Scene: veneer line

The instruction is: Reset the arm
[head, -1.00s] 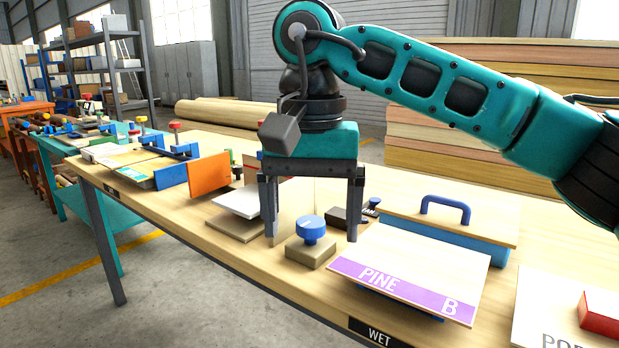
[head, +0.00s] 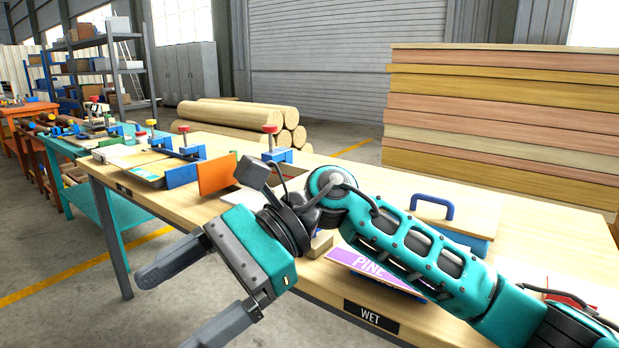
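My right arm (head: 420,250) comes in from the lower right, bent across the front of the workbench. My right gripper (head: 168,312) is tilted and points down to the left. Its two dark fingers are spread wide with nothing between them, over the floor in front of the bench's edge. The arm hides part of the bench top and part of the board with the purple PINE label (head: 362,264). My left gripper is not in view.
The wooden workbench (head: 130,187) has a WET label (head: 371,316) on its front edge. An orange block (head: 217,174), a red-knobbed blue clamp (head: 273,153) and a blue-handled tool (head: 433,204) are on it. Stacked boards (head: 500,120) and logs (head: 235,115) stand behind. Floor at the lower left is clear.

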